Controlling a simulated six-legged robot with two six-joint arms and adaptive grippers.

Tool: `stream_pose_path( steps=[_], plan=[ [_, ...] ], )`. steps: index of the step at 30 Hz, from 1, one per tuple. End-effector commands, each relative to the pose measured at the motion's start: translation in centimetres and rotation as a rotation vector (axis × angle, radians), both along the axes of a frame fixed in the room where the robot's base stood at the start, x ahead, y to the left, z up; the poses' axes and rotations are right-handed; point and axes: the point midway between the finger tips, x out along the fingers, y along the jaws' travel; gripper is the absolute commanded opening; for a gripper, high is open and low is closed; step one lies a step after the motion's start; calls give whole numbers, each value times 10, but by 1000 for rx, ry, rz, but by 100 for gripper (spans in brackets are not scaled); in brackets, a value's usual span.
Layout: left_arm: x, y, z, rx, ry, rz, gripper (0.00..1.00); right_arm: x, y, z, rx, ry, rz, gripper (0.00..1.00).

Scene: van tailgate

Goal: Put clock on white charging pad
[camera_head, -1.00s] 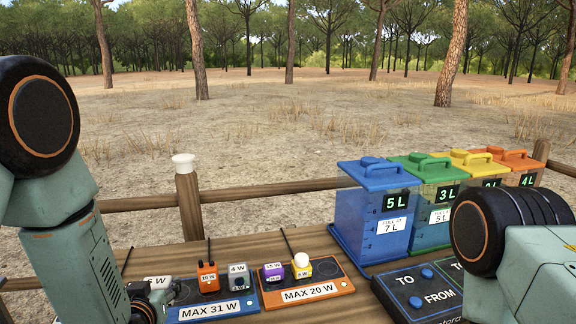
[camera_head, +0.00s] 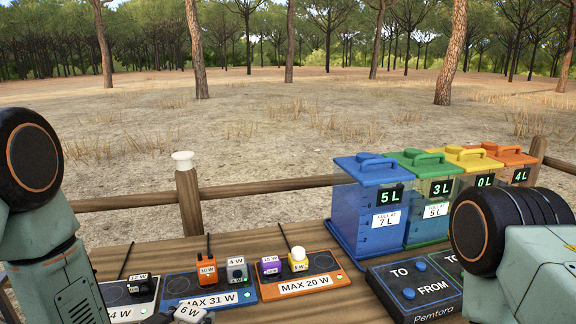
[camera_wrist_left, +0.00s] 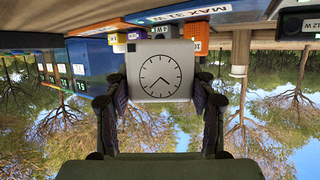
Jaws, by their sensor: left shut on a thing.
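The clock is a pale grey box marked 6 W (camera_head: 190,315), at the bottom edge of the head view. The clock is to the right of this pad, in front of the blue pad. My right arm shows at the right, but its gripper is out of view.
The blue MAX 31 W pad (camera_head: 172,287) carries an orange radio (camera_head: 207,271) and a grey 4 W device (camera_head: 237,268). The orange MAX 20 W pad (camera_head: 327,275) holds a purple device and a yellow-and-white one. Colored tanks (camera_head: 371,207) and a black TO/FROM panel (camera_head: 400,290) stand right.

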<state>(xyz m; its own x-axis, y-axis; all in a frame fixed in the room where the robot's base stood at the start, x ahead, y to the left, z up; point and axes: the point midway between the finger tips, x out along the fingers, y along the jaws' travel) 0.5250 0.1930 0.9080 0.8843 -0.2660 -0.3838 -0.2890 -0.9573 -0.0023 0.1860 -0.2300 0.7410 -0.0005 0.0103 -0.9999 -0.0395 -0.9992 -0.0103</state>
Motion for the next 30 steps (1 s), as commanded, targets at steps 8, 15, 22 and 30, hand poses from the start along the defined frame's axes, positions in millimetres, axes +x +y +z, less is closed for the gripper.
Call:
stream_pose_path(
  steps=[8, 15, 22, 30],
  plan=[
    [-41, -19, -13, -4, 0, -279, 21, 0, 0, -9, 0, 0, 0, 40],
    [-77, -26, -14, -3, -4, -504, 21, 0, 0, -19, 0, 0, 0, 40],
    [-106, -27, -10, -2, -6, -678, 21, 0, 0, -31, 0, 0, 0, 40],
    [-111, -21, 6, -3, -6, -699, 21, 0, 0, -47, 0, 0, 0, 40]
  ],
)
